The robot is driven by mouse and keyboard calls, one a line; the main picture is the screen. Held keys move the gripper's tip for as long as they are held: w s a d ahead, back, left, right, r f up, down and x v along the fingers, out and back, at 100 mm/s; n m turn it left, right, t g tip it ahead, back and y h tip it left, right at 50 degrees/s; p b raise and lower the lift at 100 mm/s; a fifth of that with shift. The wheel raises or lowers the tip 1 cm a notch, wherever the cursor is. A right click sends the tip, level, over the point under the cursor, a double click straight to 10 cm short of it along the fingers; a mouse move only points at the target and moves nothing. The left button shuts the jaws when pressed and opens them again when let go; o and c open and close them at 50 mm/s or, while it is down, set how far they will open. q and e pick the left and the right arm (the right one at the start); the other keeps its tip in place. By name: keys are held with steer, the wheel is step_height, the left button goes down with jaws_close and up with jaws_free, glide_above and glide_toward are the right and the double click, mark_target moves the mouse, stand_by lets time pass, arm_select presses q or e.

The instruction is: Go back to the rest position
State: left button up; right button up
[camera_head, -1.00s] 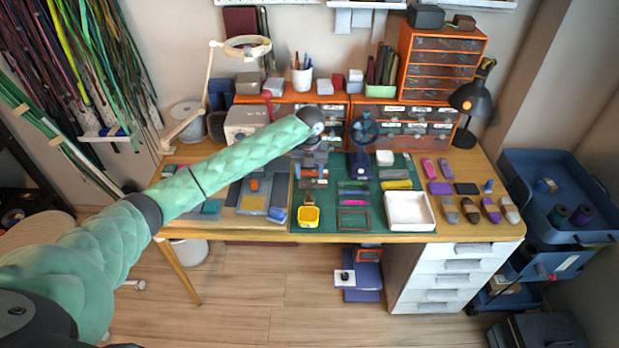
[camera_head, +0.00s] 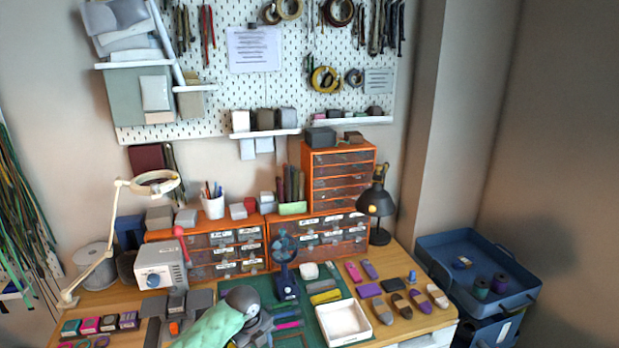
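One arm of mine, with a mint-green padded sleeve (camera_head: 208,327) and a dark rounded end (camera_head: 243,298), rises from the bottom edge over the middle of the workbench. It covers part of the green cutting mat (camera_head: 291,340). I cannot make out gripper fingers on it. No second arm shows. The white open tray (camera_head: 343,322) stands on the mat to the right of the arm, apart from it.
A small blue fan (camera_head: 285,262) and a grey machine with a blue dial (camera_head: 160,265) stand close behind the arm. Orange drawer units (camera_head: 212,252) line the bench's back. A black lamp (camera_head: 376,204) stands right. A blue cart (camera_head: 478,275) is beyond the bench.

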arm_select(q)
steer(key=s+d+f+n+t+h, duration=0.1)
steer(key=s+d+f+n+t, duration=0.15)
steer(key=s+n, duration=1.25)
steer(key=s+a+r+n+y, duration=0.1)
steer(key=s+a+n, duration=0.4)
steer(key=s, duration=0.6)
steer(key=s+a+r+n+y, duration=0.1)
steer(key=s+a+n, duration=0.4)
steer(key=s, duration=0.5)
steer(key=s+d+f+x, duration=0.1)
steer(key=s+x, duration=0.1)
steer(key=x, duration=1)
steer(key=s+d+x, duration=0.1)
steer(key=s+x, duration=0.2)
steer(key=x, duration=0.8)
steer(key=s+f, duration=0.4)
steer(key=f, duration=0.8)
steer(key=s+f+g, duration=0.1)
steer(key=s+f, duration=0.2)
steer(key=f, duration=0.9)
steer(key=shift+s+d+f+n, duration=0.15)
steer(key=shift+s+f+n, duration=0.15)
steer(key=shift+s+f, duration=0.1)
arm_select(e)
steer(key=shift+s+d+f, duration=0.15)
steer(key=shift+s+d, duration=0.2)
steer(key=shift+s, duration=0.2)
